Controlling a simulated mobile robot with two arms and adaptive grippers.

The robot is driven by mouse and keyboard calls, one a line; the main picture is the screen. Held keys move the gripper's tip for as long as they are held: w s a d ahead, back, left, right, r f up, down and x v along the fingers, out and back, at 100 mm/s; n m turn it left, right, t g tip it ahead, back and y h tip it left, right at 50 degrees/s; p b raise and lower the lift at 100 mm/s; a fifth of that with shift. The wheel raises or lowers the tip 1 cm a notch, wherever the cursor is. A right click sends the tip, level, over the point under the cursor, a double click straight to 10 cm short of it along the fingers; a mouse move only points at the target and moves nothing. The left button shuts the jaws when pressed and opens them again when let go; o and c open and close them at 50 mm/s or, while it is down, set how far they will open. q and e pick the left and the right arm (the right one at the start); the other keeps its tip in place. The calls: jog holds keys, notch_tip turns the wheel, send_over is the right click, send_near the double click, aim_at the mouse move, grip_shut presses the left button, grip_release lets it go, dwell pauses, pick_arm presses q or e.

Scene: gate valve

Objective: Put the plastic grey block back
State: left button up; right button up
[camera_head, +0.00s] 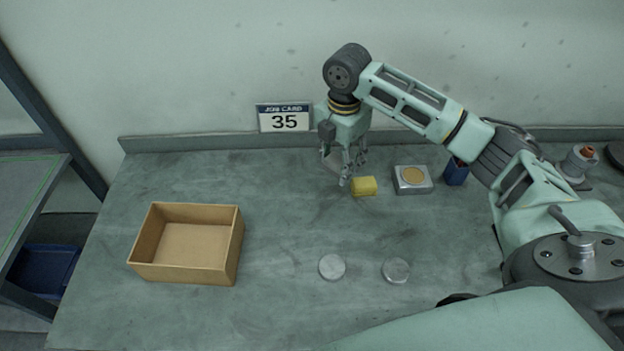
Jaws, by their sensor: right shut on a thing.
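My right gripper (345,172) hangs fingers-down over the back middle of the bench, below the job card. It is shut on a grey block (333,163), which shows only in part among and behind the fingers. The block's grey is close to the bench colour, so its outline is hard to make out. I cannot tell whether it touches the bench top. A yellow block (364,187) lies just right of the fingertips. My left gripper is not in view.
An open cardboard box (237,255) stands at left. Two grey discs (332,267) lie front middle. Right of the yellow block are a silver block with a tan disc (412,179) and a blue container (455,172). The job card "35" (284,118) stands behind. The bench between box and discs is clear.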

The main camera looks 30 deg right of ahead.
jog(key=p, duration=0.1)
send_over(312, 190)
jog(key=f, duration=0.3)
jog(key=shift+s+d, duration=0.15)
jog(key=shift+d, duration=0.2)
jog(key=shift+w+a+f, duration=0.2)
jog(key=shift+a+f, duration=0.15)
jog(key=shift+a, duration=0.05)
notch_tip(312, 190, down, 3)
jog(key=shift+f+p, duration=0.15)
jog(key=shift+p, duration=0.6)
jog(key=shift+f, duration=0.35)
jog(key=shift+f, duration=0.1)
jog(key=o, duration=1.1)
notch_tip(312, 190, up, 12)
jog(key=b, duration=0.2)
